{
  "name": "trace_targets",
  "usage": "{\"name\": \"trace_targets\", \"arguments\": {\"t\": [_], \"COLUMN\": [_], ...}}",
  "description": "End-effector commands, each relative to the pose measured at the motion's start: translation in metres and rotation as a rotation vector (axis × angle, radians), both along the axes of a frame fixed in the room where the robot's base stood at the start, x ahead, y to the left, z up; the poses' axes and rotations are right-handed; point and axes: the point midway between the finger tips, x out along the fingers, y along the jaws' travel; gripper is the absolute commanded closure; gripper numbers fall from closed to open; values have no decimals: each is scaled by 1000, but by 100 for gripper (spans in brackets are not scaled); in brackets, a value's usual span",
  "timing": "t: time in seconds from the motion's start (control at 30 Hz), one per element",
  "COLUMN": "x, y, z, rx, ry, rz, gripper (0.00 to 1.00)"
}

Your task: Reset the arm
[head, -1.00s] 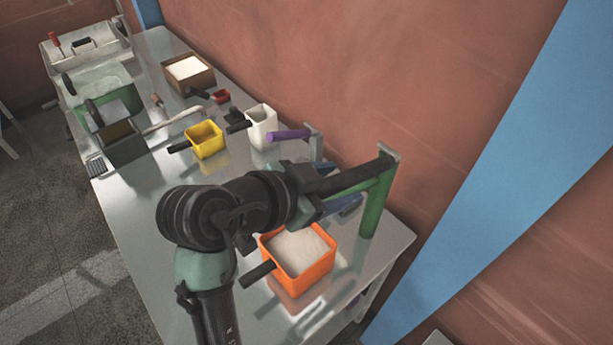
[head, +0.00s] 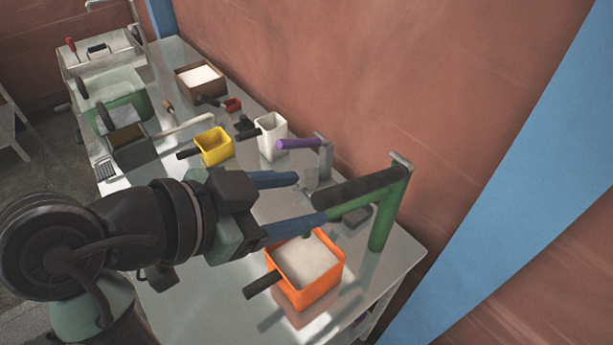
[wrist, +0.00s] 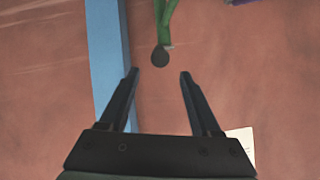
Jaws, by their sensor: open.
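My gripper (head: 306,199) reaches in from the lower left in the head view, above the metal table (head: 160,205). Its two blue fingers are spread apart with nothing between them. The wrist view shows the same open, empty fingers (wrist: 158,72) against the red wall. The fingertips are just left of the green stand with its dark bar (head: 388,222). In the wrist view the green stand (wrist: 167,20) shows at the top, beyond the fingertips. The orange container of white powder (head: 307,262) sits below and near the lower finger, which overlaps its far edge in the picture.
A purple-handled metal stand (head: 297,143), a white container (head: 271,135) and a yellow container (head: 214,145) stand farther back. A brown powder box (head: 200,79) and a sink (head: 100,50) are at the far end. The red wall (head: 400,90) borders the table's right side.

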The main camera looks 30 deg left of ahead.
Motion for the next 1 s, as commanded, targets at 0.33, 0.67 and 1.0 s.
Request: {"name": "trace_targets", "arguments": {"t": [0.33, 0.67, 1.0], "x": [19, 106, 47], "y": [-5, -73, -160], "z": [12, 162, 305], "rx": [-5, -149, -409], "ry": [-48, -624, -1228], "rz": [39, 279, 237], "gripper": [36, 36, 36]}}
